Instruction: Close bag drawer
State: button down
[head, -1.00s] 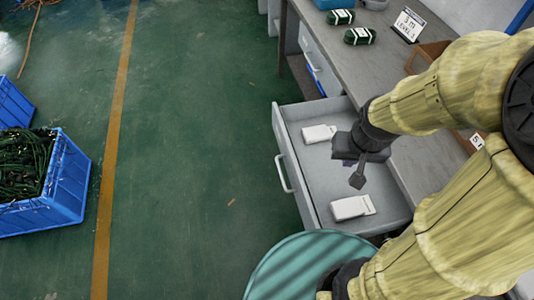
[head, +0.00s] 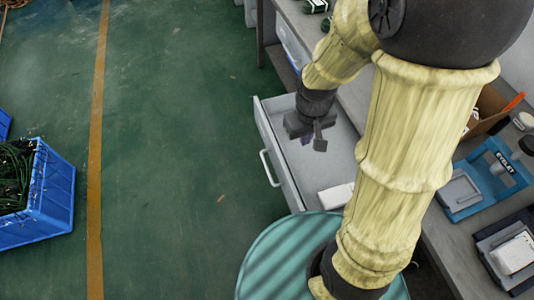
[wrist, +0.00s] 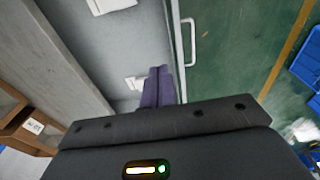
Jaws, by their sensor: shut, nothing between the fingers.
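The grey drawer (head: 283,160) stands pulled out from under the workbench, with a pale handle (head: 269,168) on its front. White bags lie inside; one (head: 336,196) shows in the head view, partly behind my arm. In the wrist view two white packs (wrist: 112,6) and (wrist: 135,83) lie on the drawer floor, and the handle (wrist: 188,42) shows on the drawer's outer face. My gripper (head: 319,143) is over the drawer interior, shut and empty. Its fingers (wrist: 158,88) are together in the wrist view, near the inside of the drawer front. Whether they touch it I cannot tell.
The workbench runs along the right, with a blue fixture (head: 492,178) and a dark tray (head: 512,250) on it. A blue crate of green cords (head: 58,190) stands at far left. The green floor left of the drawer is clear.

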jog(key=w+a+f+n+h+p, duration=0.1)
jog(key=a+f+n+h+p, duration=0.1)
jog(key=a+f+n+h, duration=0.2)
jog(key=w+a+f+n+t+h+p, duration=0.1)
jog(key=w+a+f+n+h+p, duration=0.1)
jog(key=a+f+n, duration=0.7)
jog(key=a+n+h+p, duration=0.1)
jog(key=a+n+h, duration=0.1)
jog(key=a+n, duration=0.2)
jog(key=shift+w+a+n, duration=0.3)
jog(key=shift+a, duration=1.15)
jog(key=p, duration=0.1)
send_near(276, 159)
notch_tip(276, 159, down, 4)
jog(key=d, duration=0.1)
jog(key=d+p, duration=0.1)
jog(key=shift+w+d+f, duration=0.1)
jog(key=shift+w+d, duration=0.2)
jog(key=shift+d, duration=0.1)
jog(key=shift+w+d+f, duration=0.1)
jog(key=shift+w+d, duration=0.05)
jog(key=shift+d, duration=0.3)
